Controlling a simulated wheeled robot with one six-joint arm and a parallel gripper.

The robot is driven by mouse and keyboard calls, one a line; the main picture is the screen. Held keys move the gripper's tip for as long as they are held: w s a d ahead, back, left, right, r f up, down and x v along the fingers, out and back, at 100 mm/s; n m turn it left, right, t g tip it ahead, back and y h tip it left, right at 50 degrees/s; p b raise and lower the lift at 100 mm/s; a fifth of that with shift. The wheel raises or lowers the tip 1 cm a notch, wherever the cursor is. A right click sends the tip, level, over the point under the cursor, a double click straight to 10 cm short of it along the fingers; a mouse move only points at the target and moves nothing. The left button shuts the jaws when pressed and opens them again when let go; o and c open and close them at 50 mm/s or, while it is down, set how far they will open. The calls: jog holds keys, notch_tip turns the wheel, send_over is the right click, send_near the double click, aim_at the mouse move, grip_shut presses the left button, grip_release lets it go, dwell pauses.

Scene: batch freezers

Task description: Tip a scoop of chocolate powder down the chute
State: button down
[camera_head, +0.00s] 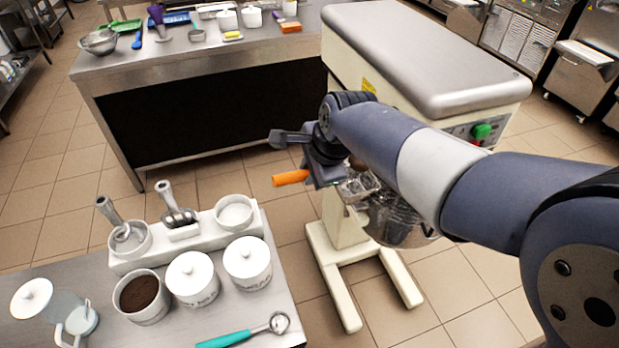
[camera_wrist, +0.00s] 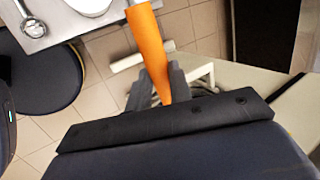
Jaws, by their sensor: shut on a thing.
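My gripper (camera_head: 322,176) is shut on the orange handle (camera_head: 290,178) of a scoop, beside the mixer and above its bowl. The handle sticks out to the left, and the wrist view shows it (camera_wrist: 148,45) between the fingers (camera_wrist: 160,88). The scoop's head is mostly hidden by my arm; a small brown patch (camera_head: 357,163) shows there, and I cannot tell if it is powder. A metal fitting (camera_head: 362,187), perhaps the chute, shows at the bowl (camera_head: 400,222), partly hidden. An open white jar (camera_head: 126,312) of dark brown powder (camera_head: 139,293) stands on the near table.
The cream mixer (camera_head: 430,55) stands on splayed legs (camera_head: 338,290) at the right. The near steel table (camera_head: 265,310) holds lidded white jars (camera_head: 193,280), a white rack (camera_head: 185,232) with scoops and a teal-handled scoop (camera_head: 225,339). A cluttered counter (camera_head: 200,62) stands behind.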

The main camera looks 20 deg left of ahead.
jog(key=shift+s+d+f+t+y+b, duration=0.25)
jog(key=shift+t+y+b, duration=0.5)
jog(key=shift+b, duration=2)
jog(key=shift+s+d+f+t+y+b, duration=0.15)
jog(key=shift+f+t+y+b, duration=0.5)
jog(key=shift+b, duration=2.15)
jog(key=shift+s+d+r+t+y+b, duration=0.15)
jog(key=shift+t+y+b, duration=0.65)
jog(key=shift+b, duration=1.95)
jog(key=t+y+b, duration=0.1)
jog(key=b, duration=0.5)
jog(key=f+t+b, duration=0.1)
jog(key=t+b, duration=0.1)
jog(key=b, duration=0.3)
jog(key=shift+s+f+n+y+b, duration=0.2)
jog(key=shift+n+y+b, duration=0.1)
jog(key=shift+y+b, duration=0.1)
jog(key=shift+r+t+y+b, duration=0.25)
jog(key=shift+t+b, duration=0.25)
jog(key=shift+b, duration=0.6)
jog(key=shift+f, duration=0.1)
